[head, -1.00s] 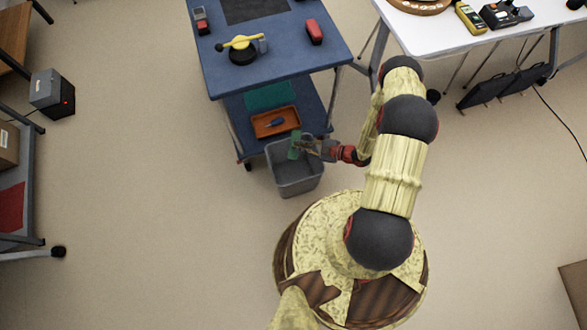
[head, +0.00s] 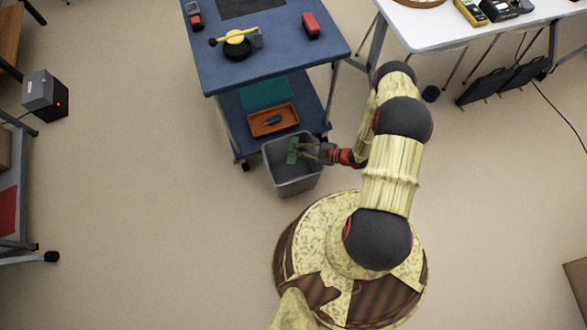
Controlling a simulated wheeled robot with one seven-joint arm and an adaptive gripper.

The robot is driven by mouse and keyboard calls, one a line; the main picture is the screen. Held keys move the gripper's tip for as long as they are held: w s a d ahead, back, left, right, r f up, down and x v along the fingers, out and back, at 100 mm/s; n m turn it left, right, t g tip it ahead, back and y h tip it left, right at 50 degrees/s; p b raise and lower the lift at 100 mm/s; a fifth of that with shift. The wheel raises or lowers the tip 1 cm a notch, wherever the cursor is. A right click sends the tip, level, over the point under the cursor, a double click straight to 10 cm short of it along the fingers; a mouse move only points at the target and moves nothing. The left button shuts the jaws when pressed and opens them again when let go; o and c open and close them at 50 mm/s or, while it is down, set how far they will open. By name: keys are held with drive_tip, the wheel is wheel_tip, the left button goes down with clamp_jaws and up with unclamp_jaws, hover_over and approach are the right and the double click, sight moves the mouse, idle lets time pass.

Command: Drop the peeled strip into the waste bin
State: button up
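The grey waste bin (head: 292,185) stands on the floor in front of the blue cart. A small green strip (head: 292,151) shows at the bin's mouth, within its outline. My gripper (head: 304,152) reaches in from the right over the bin's right side, its tips close beside the strip. The fingers are too small to tell whether they hold the strip or are apart from it. I cannot tell the strip's height over the bin floor.
The blue cart (head: 285,58) carries a yellow-handled tool on a black round base (head: 237,45) and a red block (head: 311,25). Its lower shelf holds an orange tray (head: 273,130). A white table (head: 430,28) stands at the upper right. The floor left of the bin is clear.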

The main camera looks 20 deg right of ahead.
drive_tip(key=o, duration=0.3)
drive_tip(key=v, duration=1.2)
drive_tip(key=shift+f, duration=0.1)
idle(0.4)
